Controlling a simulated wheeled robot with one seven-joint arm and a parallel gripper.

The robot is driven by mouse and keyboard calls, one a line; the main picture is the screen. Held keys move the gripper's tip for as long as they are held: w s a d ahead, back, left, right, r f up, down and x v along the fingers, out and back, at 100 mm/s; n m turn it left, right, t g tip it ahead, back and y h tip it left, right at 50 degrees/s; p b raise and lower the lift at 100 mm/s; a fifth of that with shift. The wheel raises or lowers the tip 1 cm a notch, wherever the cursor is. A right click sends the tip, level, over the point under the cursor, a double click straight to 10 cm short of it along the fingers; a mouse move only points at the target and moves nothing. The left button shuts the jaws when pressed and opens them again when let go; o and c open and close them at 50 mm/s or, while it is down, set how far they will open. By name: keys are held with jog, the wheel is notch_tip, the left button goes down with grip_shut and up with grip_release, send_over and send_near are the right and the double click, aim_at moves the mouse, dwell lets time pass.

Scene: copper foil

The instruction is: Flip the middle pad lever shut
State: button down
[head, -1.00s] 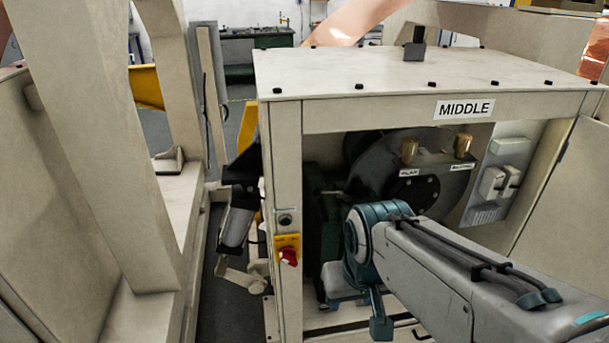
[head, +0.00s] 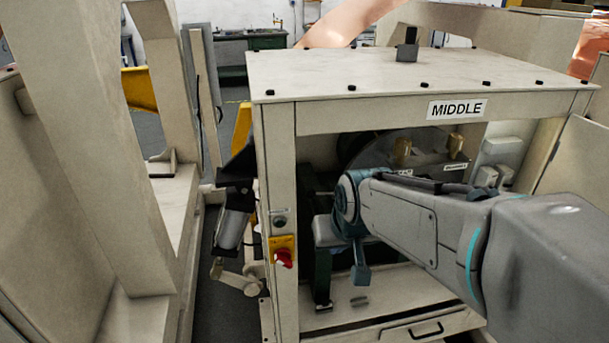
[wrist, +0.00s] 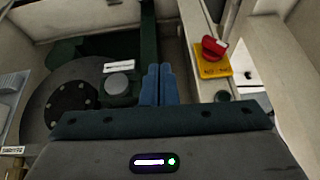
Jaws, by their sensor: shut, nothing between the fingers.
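The cabinet marked MIDDLE (head: 370,115) stands open at the front. Inside is a dark disc (head: 372,152) with two brass fittings (head: 401,152) at its edge. My arm crosses the opening and covers much of the inside. In the wrist view my gripper (wrist: 157,70) is shut and empty, its two blue fingers side by side. A dark green frame (wrist: 130,55) is left of the fingertips, with a round grey knob (wrist: 117,84) below a white label. The disc (wrist: 70,100) lies further left. I cannot pick out the pad lever with certainty.
A red switch on a yellow plate (head: 283,252) is on the left front post; it is right of my fingers in the wrist view (wrist: 212,50). A black handle (head: 425,331) is at the cabinet's bottom. Beige framework (head: 100,170) stands at the left.

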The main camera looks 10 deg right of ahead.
aim_at(320, 194)
jog(key=w+d+r+t, duration=0.1)
jog(key=w+r+t, duration=0.1)
jog(key=w, duration=0.6)
jog(key=w+r+t, duration=0.2)
jog(key=w, duration=0.6)
jog(key=shift+w+d+h, duration=0.15)
jog(key=shift+d+h, duration=0.15)
jog(key=shift+d, duration=0.1)
jog(key=shift+f, duration=0.1)
jog(key=b+x, duration=0.2)
jog(key=x, duration=0.8)
jog(key=shift+f+b, duration=0.15)
jog(key=shift+b, duration=1)
jog(key=shift+n+y+b, duration=0.3)
jog(key=shift+y+b, duration=0.1)
jog(key=shift+b, duration=0.85)
